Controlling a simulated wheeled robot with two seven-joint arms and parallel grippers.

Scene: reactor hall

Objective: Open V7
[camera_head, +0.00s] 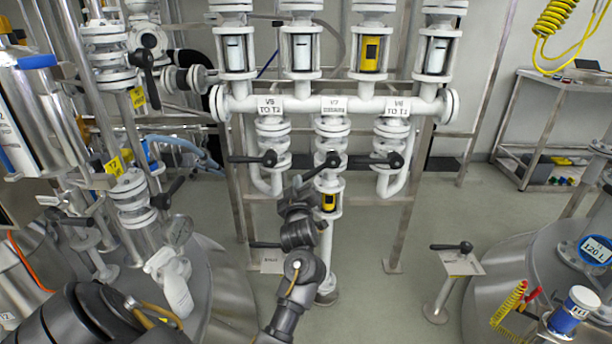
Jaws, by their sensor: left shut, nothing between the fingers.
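The V7 label (334,105) is on the white manifold pipe in the middle. Below it is the V7 valve (331,146), white and flanged, with a black lever (322,165) slanting down to the left from a round hub. My left gripper (298,189) is at the lower left end of this lever, in front of the pipework. It is shut with nothing between its fingers. Whether it touches the lever I cannot tell. My left arm comes up from the bottom and hides part of the pipe below. My right gripper is not in view.
Neighbouring valves with black levers stand close by, left (268,158) and right (394,160). A low post with a black lever (452,247) stands right. Tanks flank both sides; the floor between is partly clear.

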